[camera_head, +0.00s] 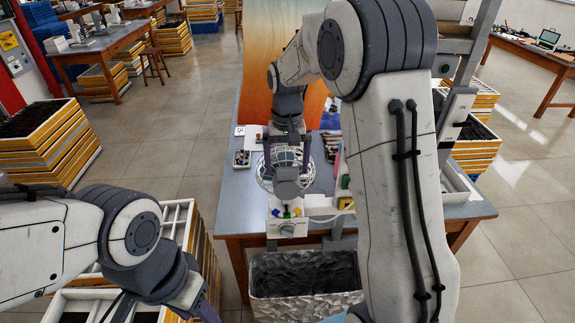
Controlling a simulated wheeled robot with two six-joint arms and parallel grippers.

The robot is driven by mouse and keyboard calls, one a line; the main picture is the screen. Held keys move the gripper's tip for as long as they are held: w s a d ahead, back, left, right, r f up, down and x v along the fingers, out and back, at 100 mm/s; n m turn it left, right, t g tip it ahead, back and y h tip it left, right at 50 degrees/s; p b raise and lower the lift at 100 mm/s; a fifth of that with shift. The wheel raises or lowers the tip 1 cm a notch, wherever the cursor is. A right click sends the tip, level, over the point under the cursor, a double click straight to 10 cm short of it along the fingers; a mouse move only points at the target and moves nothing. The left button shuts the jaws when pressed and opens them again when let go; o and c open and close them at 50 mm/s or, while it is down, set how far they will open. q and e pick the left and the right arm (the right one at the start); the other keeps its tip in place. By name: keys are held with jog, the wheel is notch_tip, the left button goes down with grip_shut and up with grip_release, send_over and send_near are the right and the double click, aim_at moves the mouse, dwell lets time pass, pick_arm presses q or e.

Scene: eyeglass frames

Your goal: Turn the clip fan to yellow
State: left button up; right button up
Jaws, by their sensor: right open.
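The clip fan (262,176) stands near the front edge of the grey table, with a round white wire cage. Below the cage is its white base (272,227), with small blue, green and yellow marks on top and a round grey knob (287,230) on the front. Which colour the knob points to is too small to tell. My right gripper (287,182) is open, in front of the cage and above the base, and hides the cage's middle. Whether it touches the fan I cannot tell. My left gripper (200,303) is low at the left, away from the table, its fingertips partly cut off.
The table (235,205) also holds a small tray (241,159) at the left and coloured items at the right, partly behind my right arm. A dark-lined bin (305,275) stands below the front edge. Stacked yellow-edged crates (45,145) stand at the left.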

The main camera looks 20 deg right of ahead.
jog(key=shift+f, duration=0.7)
